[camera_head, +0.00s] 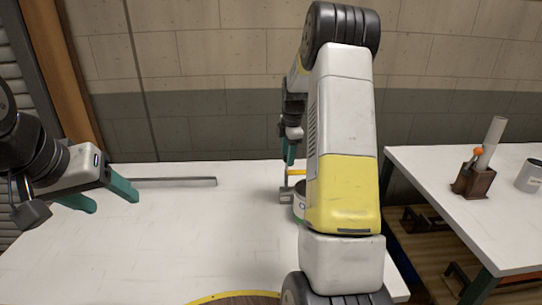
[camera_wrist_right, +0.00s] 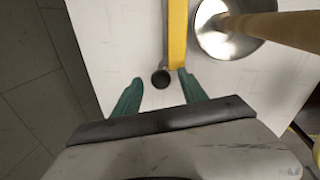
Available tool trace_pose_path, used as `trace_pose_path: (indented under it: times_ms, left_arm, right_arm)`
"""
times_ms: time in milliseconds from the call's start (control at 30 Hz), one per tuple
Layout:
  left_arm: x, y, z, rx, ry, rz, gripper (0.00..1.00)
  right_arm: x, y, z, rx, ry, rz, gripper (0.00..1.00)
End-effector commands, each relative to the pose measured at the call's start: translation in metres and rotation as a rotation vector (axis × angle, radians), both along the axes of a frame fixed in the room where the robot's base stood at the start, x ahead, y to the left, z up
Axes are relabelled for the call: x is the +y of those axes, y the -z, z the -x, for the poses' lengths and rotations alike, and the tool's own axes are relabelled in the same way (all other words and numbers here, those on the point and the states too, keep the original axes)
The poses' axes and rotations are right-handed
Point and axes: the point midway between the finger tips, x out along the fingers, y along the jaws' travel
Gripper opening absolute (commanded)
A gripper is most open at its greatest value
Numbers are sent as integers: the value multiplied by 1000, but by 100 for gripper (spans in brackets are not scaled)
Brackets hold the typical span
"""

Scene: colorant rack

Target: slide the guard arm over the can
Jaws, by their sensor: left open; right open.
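The guard arm (camera_wrist_right: 177,35) is a yellow bar. It runs down from the top of the right wrist view, with a dark round knob (camera_wrist_right: 160,80) near its lower end. A short yellow part of it also shows in the head view (camera_head: 297,172). The can (camera_wrist_right: 208,40) is round and metallic inside, right of the bar; in the head view it is mostly hidden behind my right arm. My right gripper (camera_head: 291,155) is open above the bar's end, the knob appearing between its green fingertips; contact cannot be told. My left gripper (camera_head: 105,198) is open and empty at the left.
A tan rod (camera_wrist_right: 275,28) crosses over the can in the right wrist view. A grey strip (camera_head: 175,182) lies along the white table (camera_head: 200,240). A second table (camera_head: 460,220) at the right holds a brown holder (camera_head: 473,182) and grey cup (camera_head: 530,176). The table's left middle is clear.

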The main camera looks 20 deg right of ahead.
Motion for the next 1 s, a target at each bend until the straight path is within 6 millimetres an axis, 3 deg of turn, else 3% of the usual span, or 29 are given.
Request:
trace_pose_path:
  times_ms: [200, 500, 533, 767, 1000]
  left_arm:
    - [0, 0, 0, 0, 0, 0, 61]
    - [0, 0, 0, 0, 0, 0, 61]
    - [0, 0, 0, 0, 0, 0, 61]
    - [0, 0, 0, 0, 0, 0, 61]
    - [0, 0, 0, 0, 0, 0, 61]
  right_arm:
    - [0, 23, -4, 1, 1, -1, 50]
    - [0, 26, -5, 0, 2, -1, 50]
    - [0, 26, -5, 0, 2, -1, 48]
    - [0, 26, -5, 0, 2, -1, 3]
    - [0, 26, -5, -1, 2, -1, 0]
